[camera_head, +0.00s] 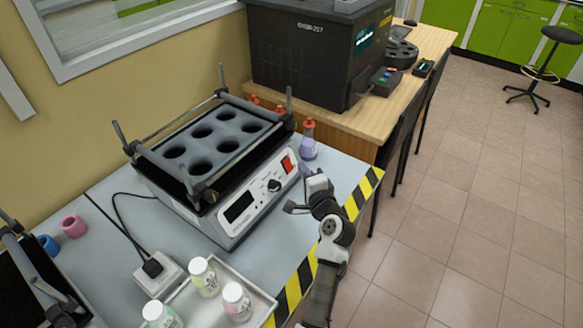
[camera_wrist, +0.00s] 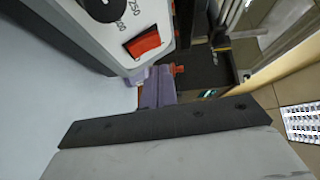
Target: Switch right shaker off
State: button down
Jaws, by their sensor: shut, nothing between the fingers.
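The shaker (camera_head: 240,205) stands on the grey bench, with a black tray top of round holes and a white front panel. Its panel carries a dark display, a black knob (camera_head: 274,186) and a red rocker switch (camera_head: 287,164). The red switch also shows in the wrist view (camera_wrist: 143,45), beside part of the black dial. My gripper (camera_head: 290,207) is in front of the panel's right end, near the bench edge, and looks apart from the switch. Whether the switch is lit is unclear.
A flask with purple liquid (camera_head: 308,141) stands right of the shaker. Bottles (camera_head: 204,279) stand in a tray at the front. Another device (camera_head: 35,275) is at far left. A black machine (camera_head: 310,55) stands behind.

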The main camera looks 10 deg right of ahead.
jog(key=shift+s+d+r+p, duration=0.45)
jog(key=shift+s+d+r, duration=0.65)
